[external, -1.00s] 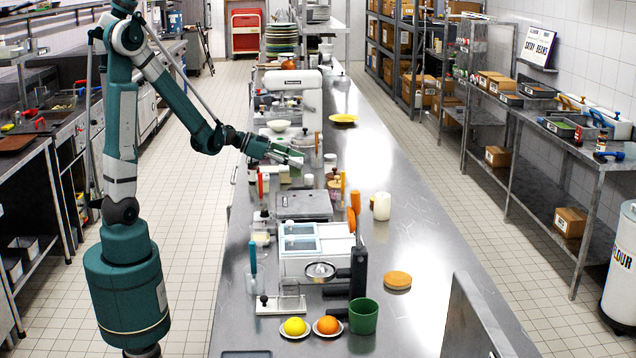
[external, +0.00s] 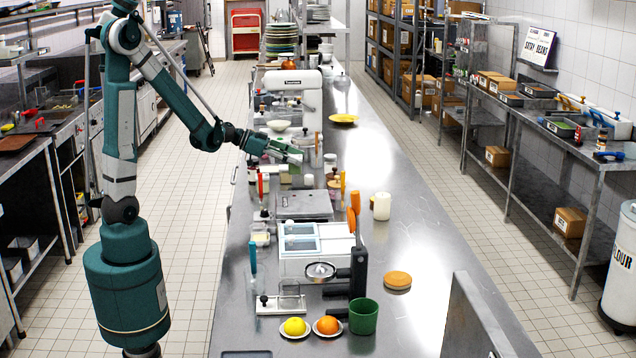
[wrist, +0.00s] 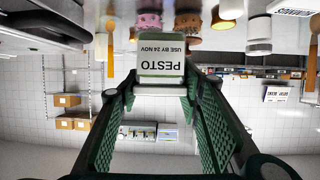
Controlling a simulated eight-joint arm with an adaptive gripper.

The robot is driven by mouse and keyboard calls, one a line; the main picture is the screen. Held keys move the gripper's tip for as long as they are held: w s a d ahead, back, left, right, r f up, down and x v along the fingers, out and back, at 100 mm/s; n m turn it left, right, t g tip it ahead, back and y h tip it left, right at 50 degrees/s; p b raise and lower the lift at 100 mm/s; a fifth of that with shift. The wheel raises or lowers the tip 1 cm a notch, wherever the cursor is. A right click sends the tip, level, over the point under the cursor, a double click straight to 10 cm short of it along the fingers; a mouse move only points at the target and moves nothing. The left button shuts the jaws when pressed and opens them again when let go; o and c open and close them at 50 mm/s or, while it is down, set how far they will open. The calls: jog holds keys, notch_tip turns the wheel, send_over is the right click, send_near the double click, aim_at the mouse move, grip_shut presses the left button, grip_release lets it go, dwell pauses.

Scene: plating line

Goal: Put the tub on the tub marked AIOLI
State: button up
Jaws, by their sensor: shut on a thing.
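A small tub (wrist: 160,70) labelled PESTO, USE BY 24 NOV shows upside down in the wrist view. It is between the green fingers of my gripper (wrist: 158,92), which are shut on it. No label reading AIOLI is legible in either view. A small clear tub with pale contents (external: 260,236) stands at the counter's left edge, its marking unreadable.
The counter (external: 420,270) is crowded on its left half.

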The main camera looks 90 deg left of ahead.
jog(key=s+a+r+p, duration=0.1)
jog(key=s+a+r, duration=0.2)
jog(key=s, duration=0.4)
jog(key=s+a+r+p, duration=0.2)
jog(key=s+r, duration=0.2)
jog(key=s, duration=0.2)
jog(key=shift+s+a+r+n+y, duration=0.2)
jog(key=shift+s+a+n+y, duration=0.1)
jog(key=shift+s+a+y, duration=0.1)
jog(key=shift+f, duration=0.1)
jog(key=shift+f+b, duration=0.7)
jog(key=shift+f, duration=2.15)
jog(key=shift+f, duration=0.15)
jog(key=shift+f+b, duration=0.6)
jog(key=shift+f, duration=1.35)
jog(key=shift+f, duration=0.2)
jog(key=o, duration=1)
jog(key=shift+r, duration=0.3)
